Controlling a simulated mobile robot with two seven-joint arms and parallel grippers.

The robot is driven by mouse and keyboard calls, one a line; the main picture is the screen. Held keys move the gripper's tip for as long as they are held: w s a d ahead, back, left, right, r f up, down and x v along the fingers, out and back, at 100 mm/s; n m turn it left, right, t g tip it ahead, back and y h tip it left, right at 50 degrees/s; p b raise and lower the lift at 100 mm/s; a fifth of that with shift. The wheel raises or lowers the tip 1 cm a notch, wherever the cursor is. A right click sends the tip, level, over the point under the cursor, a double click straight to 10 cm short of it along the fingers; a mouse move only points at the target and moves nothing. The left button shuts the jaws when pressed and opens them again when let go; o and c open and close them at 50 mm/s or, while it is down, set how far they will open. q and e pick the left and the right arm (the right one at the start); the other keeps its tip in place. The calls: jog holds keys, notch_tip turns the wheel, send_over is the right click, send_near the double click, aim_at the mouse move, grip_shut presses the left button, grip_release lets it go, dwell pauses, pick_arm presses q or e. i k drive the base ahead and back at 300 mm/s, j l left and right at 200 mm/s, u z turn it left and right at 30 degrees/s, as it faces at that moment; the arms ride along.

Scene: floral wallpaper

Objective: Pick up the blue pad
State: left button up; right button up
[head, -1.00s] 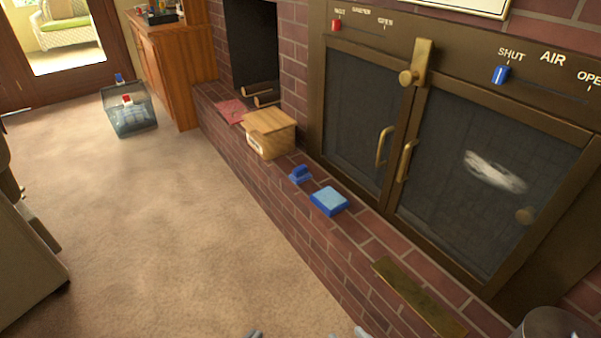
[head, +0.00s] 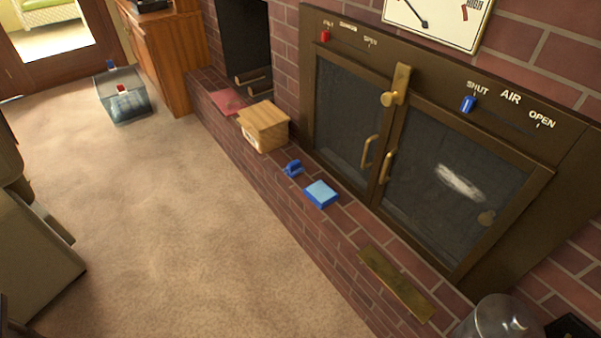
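The blue pad (head: 321,194) lies on the brick hearth ledge in front of the stove doors. It is a squarish block with a light blue top and darker blue sides. A smaller dark blue object with a raised handle-like part (head: 293,168) sits just behind it to the left, apart from it. Nothing covers the pad. Neither of my grippers shows in the head view, so their state is hidden.
A wooden box (head: 263,127) and a red mat (head: 227,101) are farther along the ledge. A brass plate (head: 396,284) and a glass jar (head: 499,319) are nearer. A clear bin (head: 123,97) stands on the carpet. The carpet (head: 190,220) before the hearth is open.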

aim_at(294, 168)
jog(key=i+j+z, duration=0.15)
jog(key=i+z, duration=0.2)
jog(key=i+j+z, duration=0.55)
jog(key=z, duration=0.15)
